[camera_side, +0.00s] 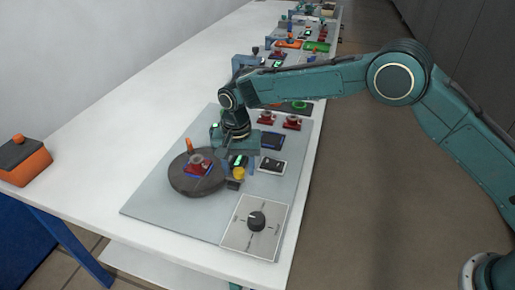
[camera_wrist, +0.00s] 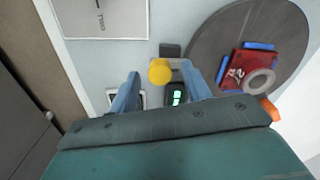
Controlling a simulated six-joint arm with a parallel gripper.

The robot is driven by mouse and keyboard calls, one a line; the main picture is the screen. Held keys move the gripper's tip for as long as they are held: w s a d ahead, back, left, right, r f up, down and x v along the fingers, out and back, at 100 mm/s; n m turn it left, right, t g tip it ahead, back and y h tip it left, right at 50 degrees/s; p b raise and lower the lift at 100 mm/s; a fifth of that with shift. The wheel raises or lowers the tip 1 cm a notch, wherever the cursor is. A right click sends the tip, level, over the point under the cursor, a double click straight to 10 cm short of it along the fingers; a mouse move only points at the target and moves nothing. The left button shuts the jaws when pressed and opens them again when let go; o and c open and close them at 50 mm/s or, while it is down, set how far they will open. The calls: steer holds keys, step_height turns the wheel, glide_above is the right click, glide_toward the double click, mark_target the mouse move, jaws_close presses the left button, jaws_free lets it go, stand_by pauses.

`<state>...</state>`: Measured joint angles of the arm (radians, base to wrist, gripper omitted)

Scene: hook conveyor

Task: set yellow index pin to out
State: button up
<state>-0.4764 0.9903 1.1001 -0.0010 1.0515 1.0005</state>
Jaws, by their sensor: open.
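The yellow index pin (camera_wrist: 160,71) has a round yellow knob and stands in a dark mount at the edge of the round turntable. It also shows in the side view (camera_side: 239,173), just in front of my gripper. In the wrist view my gripper (camera_wrist: 160,82) is open, with one blue finger on each side of the knob and gaps between them. I cannot tell the height of the fingers against the knob. A small unit with a lit green display (camera_wrist: 177,94) lies between the fingers, below the knob. The pin's shaft is hidden under the knob.
The dark turntable (camera_side: 181,185) carries a red part (camera_side: 199,166) with a grey ring and blue holders. An orange post (camera_side: 189,146) stands at its rim. A dial panel (camera_side: 239,235) lies at the front. Red parts and small boxes sit behind my gripper.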

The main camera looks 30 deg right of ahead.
steer(key=shift+f, duration=0.25)
jaws_close()
steer(key=shift+s+d, duration=0.7)
steer(key=shift+d, duration=0.05)
jaws_free()
